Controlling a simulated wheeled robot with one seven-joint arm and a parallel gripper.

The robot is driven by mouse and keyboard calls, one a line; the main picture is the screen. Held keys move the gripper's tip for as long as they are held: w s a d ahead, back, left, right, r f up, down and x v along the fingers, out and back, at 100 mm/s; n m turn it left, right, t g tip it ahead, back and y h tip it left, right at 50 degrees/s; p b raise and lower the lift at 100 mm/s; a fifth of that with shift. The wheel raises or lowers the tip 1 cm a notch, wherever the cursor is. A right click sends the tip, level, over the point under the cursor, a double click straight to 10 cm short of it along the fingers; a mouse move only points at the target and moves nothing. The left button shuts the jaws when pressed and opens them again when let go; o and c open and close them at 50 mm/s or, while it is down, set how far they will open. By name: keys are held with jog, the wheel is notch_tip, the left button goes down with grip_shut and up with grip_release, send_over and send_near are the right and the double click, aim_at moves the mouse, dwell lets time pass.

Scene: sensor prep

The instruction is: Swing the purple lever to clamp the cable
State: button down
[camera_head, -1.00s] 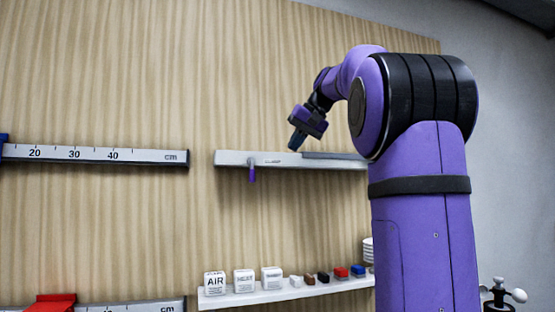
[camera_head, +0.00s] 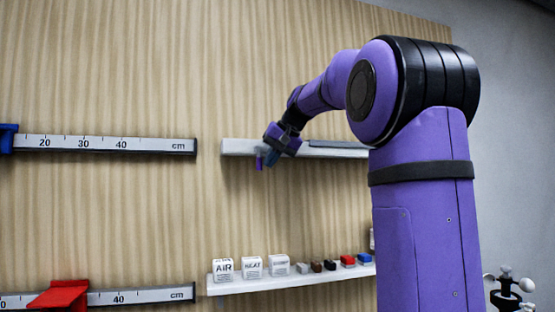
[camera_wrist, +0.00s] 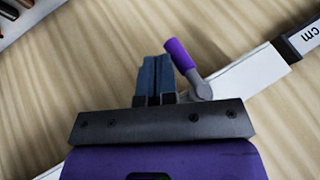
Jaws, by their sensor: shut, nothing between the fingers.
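The purple lever (camera_head: 259,162) hangs down from the left part of a pale clamp bar (camera_head: 237,147) on the wooden wall. In the wrist view, the lever (camera_wrist: 180,54) shows its purple handle and grey arm, with the white bar (camera_wrist: 250,80) behind. My gripper (camera_head: 269,161) is just right of the lever in the head view. In the wrist view, my gripper's blue fingers (camera_wrist: 154,70) are shut and empty, beside the handle; I cannot tell whether they touch it. My gripper hides part of the bar and the lever's pivot in the head view. I see no cable.
A ruler rail (camera_head: 110,144) ends left of the clamp bar, and a lower ruler carries a red block (camera_head: 60,296). Below the bar, a white shelf (camera_head: 240,288) holds labelled white cubes (camera_head: 252,266) and several small coloured blocks. The wall between bar and shelf is clear.

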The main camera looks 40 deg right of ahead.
jog(key=shift+w+a+f+t+y, duration=0.1)
jog(key=shift+a+f+t+y, duration=0.1)
jog(key=shift+t+y, duration=0.35)
dwell(0.6)
jog(key=y, duration=0.1)
jog(key=a+m+t+y, duration=0.1)
jog(key=y, duration=0.1)
jog(key=m+t+y, duration=0.1)
jog(key=shift+w+a+f+t, duration=0.25)
jog(key=shift+w+f, duration=0.1)
jog(key=shift+f, duration=0.05)
jog(key=a+m+t+y, duration=0.1)
jog(key=t, duration=0.1)
jog(key=w+m+t+y, duration=0.1)
jog(key=t+y, duration=0.1)
jog(key=a+m+t+y, duration=0.1)
jog(key=y, duration=0.1)
jog(key=shift+w+a+r+t, duration=0.15)
jog(key=shift+a+r+t, duration=0.15)
jog(key=shift+t, duration=0.1)
jog(key=shift+f+m, duration=0.1)
jog(key=shift+m, duration=0.2)
